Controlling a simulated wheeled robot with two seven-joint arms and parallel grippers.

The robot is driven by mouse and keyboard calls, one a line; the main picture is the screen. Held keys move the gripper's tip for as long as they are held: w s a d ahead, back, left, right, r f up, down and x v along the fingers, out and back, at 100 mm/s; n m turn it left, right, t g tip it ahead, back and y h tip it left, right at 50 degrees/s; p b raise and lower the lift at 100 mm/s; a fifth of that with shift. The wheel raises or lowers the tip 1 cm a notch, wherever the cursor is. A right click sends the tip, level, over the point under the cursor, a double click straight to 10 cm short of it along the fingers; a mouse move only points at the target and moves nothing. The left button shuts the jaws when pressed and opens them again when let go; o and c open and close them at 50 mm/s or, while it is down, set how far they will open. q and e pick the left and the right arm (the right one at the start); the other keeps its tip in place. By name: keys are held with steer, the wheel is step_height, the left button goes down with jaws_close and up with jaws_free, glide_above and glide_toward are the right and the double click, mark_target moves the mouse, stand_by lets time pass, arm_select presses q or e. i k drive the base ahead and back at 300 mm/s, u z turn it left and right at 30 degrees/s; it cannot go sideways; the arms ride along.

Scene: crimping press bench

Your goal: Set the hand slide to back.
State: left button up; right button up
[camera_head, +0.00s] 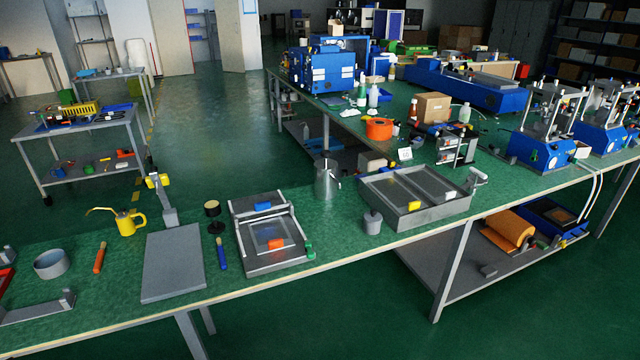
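A grey flat device (270,240) lies on the green bench top (340,220), left of centre, and looks like the hand slide. It has side rails, a cross bar and a blue block (263,207) towards its far end. An orange-red block (276,244) sits nearer its front edge, and a small green knob (311,254) is at its front right corner. I cannot tell for certain which part slides or where its end positions are. Neither of my grippers is in view, and nothing touches the device.
To its left are a blue-handled tool (222,254), a black-topped stand (213,212), a grey plate (172,262) and a yellow oil can (126,222). To its right are a metal jug (326,182), a grey weight (372,222) and a grey tray (400,214).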

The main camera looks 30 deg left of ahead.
mark_target(260, 207)
steer(key=u, duration=0.3)
steer(key=i, duration=1.25)
steer(key=u, duration=0.85)
